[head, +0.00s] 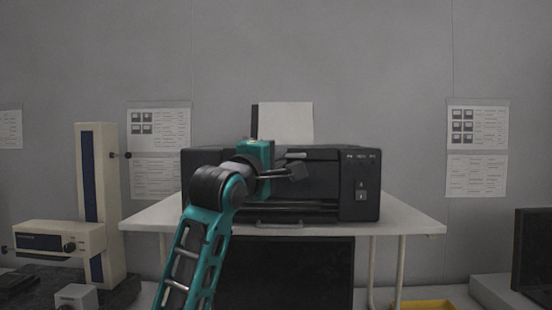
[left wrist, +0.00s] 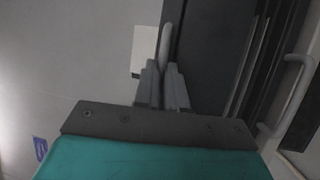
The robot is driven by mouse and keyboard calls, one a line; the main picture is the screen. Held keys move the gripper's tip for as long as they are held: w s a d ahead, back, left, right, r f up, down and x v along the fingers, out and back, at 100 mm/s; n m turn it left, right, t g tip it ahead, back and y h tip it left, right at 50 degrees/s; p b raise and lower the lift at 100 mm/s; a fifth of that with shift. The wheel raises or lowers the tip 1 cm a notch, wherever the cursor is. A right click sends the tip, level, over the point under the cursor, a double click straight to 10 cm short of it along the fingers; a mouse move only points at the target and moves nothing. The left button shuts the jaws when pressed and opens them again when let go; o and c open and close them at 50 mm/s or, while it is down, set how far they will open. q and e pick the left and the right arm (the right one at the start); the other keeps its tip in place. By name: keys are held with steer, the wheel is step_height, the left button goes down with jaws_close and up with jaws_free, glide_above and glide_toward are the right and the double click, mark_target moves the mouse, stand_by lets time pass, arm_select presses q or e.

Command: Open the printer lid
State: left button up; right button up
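The black printer (head: 345,210) stands on a white table, facing me. A light grey lid handle (head: 296,156) shows near its top edge, and the lid looks closed. My left gripper (head: 296,171) is in front of the printer's upper front, just below the handle in the head view. In the left wrist view, the fingers (left wrist: 163,85) are close together with a narrow gap. The pale handle (left wrist: 166,42) is in line with that gap, past the fingertips. Contact between them cannot be made out. My right gripper is out of view.
A white sheet (head: 286,122) stands upright behind the printer. A lower handle (head: 279,224) sticks out at the printer's front base. The white table (head: 411,220) has free room right of the printer. A cream instrument (head: 98,200) stands at the left.

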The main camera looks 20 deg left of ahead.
arm_select(q)
jaws_close()
stand_by(0.9)
